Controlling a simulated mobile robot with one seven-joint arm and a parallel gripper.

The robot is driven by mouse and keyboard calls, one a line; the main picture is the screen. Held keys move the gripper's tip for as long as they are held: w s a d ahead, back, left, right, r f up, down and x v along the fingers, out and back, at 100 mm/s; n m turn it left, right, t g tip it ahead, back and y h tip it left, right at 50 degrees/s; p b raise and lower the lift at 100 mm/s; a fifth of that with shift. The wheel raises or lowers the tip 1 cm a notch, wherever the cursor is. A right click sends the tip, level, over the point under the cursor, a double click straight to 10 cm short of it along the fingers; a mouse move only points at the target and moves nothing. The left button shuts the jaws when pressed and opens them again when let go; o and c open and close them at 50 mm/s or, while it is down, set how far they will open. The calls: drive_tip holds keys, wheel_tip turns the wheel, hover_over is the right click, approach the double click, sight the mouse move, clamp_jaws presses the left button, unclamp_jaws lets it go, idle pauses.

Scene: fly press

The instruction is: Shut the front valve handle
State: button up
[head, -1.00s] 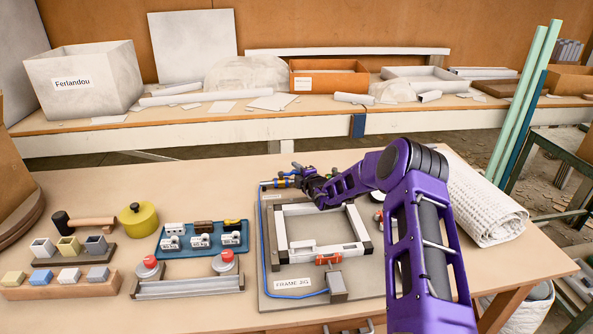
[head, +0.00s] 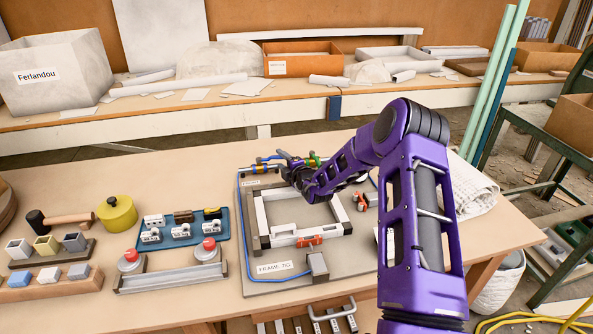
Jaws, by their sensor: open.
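The frame jig (head: 225,285) is a grey plate on the bench, holding a pale rectangular frame (head: 258,215). A blue hose (head: 239,225) runs along its left edge to small yellow and blue fittings (head: 262,163) at the back. A small green part (head: 314,160) shows just right of them. Which of these is the front valve handle, I cannot tell. My gripper (head: 285,162) is open over the back edge of the jig, close to the fittings. My arm and gripper partly hide this area, so contact cannot be told.
Red-orange clamps sit at the front (head: 309,241) and right (head: 361,202) of the frame. A blue tray (head: 224,226), a red-button bar (head: 170,280) and a yellow pot (head: 117,214) stand to the left.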

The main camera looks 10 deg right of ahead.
drive_tip(key=p+v, duration=0.1)
drive_tip(key=v, duration=1)
drive_tip(key=shift+s, duration=0.1)
